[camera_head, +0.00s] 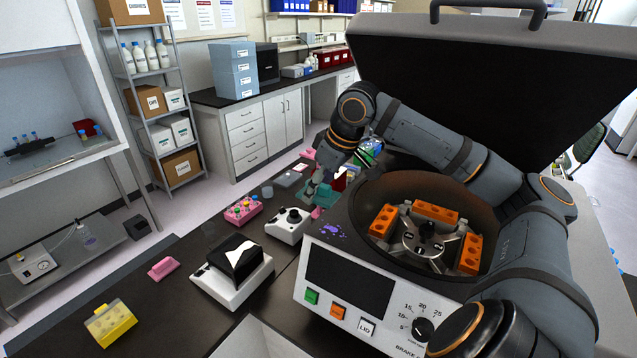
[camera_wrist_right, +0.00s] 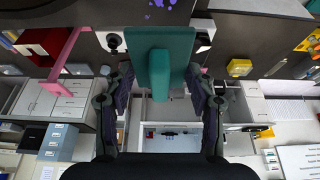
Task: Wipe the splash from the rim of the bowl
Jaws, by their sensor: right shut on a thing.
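The purple splash (camera_head: 333,231) lies on the front-left rim of the centrifuge bowl (camera_head: 460,200), and its edge shows at the top of the right wrist view (camera_wrist_right: 160,6). My right gripper (camera_head: 325,180) is beyond the rim at the back left, above the bench. It is shut on a teal block-like wiper (camera_wrist_right: 165,55), which also shows small in the head view (camera_head: 320,194). The wiper is apart from the splash in the head view. The exact wiper face and contact below it are hard to tell. My left gripper is not in view.
The centrifuge lid (camera_head: 480,90) stands open behind the bowl. Orange buckets (camera_head: 436,211) sit on the rotor inside. Left of the centrifuge, the bench holds a white mixer (camera_head: 290,225), a pink tube rack (camera_head: 243,210), a white device (camera_head: 232,280) and a yellow rack (camera_head: 110,325).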

